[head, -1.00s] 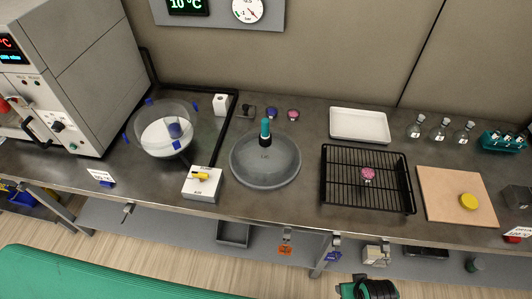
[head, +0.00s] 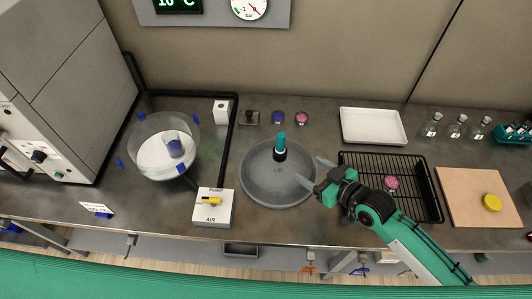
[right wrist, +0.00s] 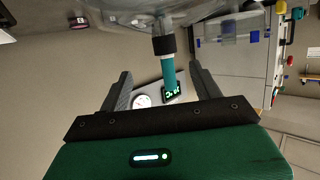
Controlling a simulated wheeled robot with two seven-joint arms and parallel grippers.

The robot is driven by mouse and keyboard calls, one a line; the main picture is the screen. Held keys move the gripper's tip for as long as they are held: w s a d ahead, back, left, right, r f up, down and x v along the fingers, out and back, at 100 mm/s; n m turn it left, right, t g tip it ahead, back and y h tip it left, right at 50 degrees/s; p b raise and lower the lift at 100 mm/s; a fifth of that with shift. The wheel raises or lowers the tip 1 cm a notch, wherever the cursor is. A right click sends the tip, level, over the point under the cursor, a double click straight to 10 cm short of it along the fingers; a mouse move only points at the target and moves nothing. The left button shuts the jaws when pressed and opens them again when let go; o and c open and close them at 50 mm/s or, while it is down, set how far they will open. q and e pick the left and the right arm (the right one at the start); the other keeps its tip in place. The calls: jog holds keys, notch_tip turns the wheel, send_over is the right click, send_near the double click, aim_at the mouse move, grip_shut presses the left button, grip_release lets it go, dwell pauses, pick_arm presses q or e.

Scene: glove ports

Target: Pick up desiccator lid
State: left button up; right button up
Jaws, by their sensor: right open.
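The desiccator lid (head: 262,183) is a grey translucent dome lying on the bench in the middle of the head view. A teal knob with a black collar (head: 280,147) stands upright on its top. My right gripper (head: 312,178) is open at the lid's right edge, its fingers pointing left towards the knob. In the right wrist view the knob (right wrist: 168,70) shows between and beyond the two spread fingers (right wrist: 160,90), not gripped. The desiccator bowl (head: 140,158) stands open at the left with a small blue-tinted vessel inside. My left gripper is not in view.
A pump/air valve box (head: 213,212) with a yellow handle sits left of the lid. A black wire rack (head: 358,160) lies partly under my right arm. A white tray (head: 373,126), flasks (head: 457,128) and a tan board (head: 470,214) are to the right.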

aim_at(285, 156)
jog(key=x, duration=0.1)
jog(key=p+x, duration=0.1)
jog(key=shift+w+a+r, duration=0.15)
jog(key=shift+w+a, duration=0.1)
jog(key=x, duration=0.3)
jog(key=shift+w+a, duration=0.1)
jog(key=shift+p+x, duration=0.65)
jog(key=shift+x, duration=0.5)
jog(key=x, duration=0.1)
jog(key=p+x, duration=0.1)
jog(key=x, duration=0.1)
jog(key=shift+a, duration=0.45)
jog(key=shift+w+a+p, duration=0.1)
jog(key=shift+a+p, duration=0.2)
jog(key=shift+w+a+f, duration=0.1)
jog(key=shift+w+f, duration=0.1)
jog(key=shift+f, duration=0.1)
jog(key=c, duration=1.4)
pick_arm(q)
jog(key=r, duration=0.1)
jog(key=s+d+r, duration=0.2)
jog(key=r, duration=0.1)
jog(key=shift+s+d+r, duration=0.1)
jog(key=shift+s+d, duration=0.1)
pick_arm(e)
jog(key=shift+r, duration=0.1)
grip_shut()
